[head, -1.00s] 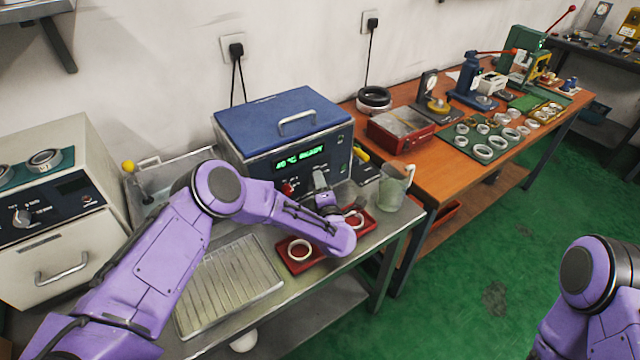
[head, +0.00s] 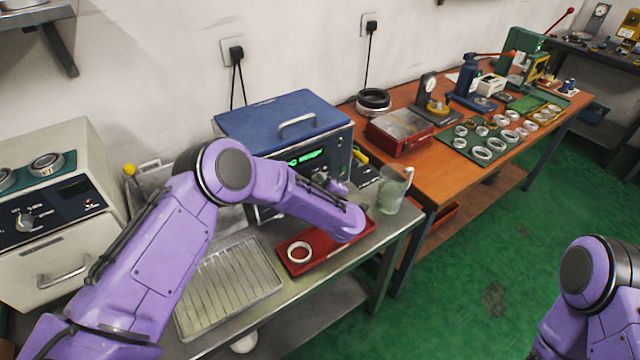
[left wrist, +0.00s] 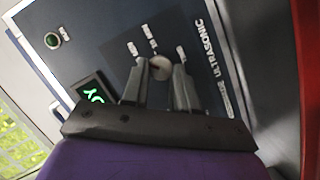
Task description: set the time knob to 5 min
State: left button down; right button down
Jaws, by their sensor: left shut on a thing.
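The ultrasonic cleaner (head: 275,125) is a blue-lidded box with a handle on top and a green lit display (head: 307,157), now partly hidden by my left arm. In the left wrist view, a round grey knob (left wrist: 160,67) on its dark front panel sits between the fingers of my left gripper (left wrist: 160,72), which is shut on it. In the head view my left gripper (head: 325,178) is at the right part of the panel. My right gripper is out of view; only its arm shows.
A red tray (head: 322,262) with a pale ring (head: 299,252) lies below my left forearm. A glass beaker (head: 392,192) stands close to the right of the arm. A wire rack (head: 228,285) lies left on the steel bench. An orange workbench (head: 440,178) holds tools and rings.

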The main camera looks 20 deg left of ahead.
pick_arm(q)
jog(key=shift+m+g, duration=0.3)
jog(key=shift+m, duration=0.3)
dwell(0.3)
jog(key=c, duration=0.9)
grip_release()
jog(key=shift+w, duration=0.1)
jog(key=shift+o, duration=0.2)
jog(key=b+v, duration=0.2)
jog(key=v, duration=0.8)
jog(key=shift+d, duration=0.3)
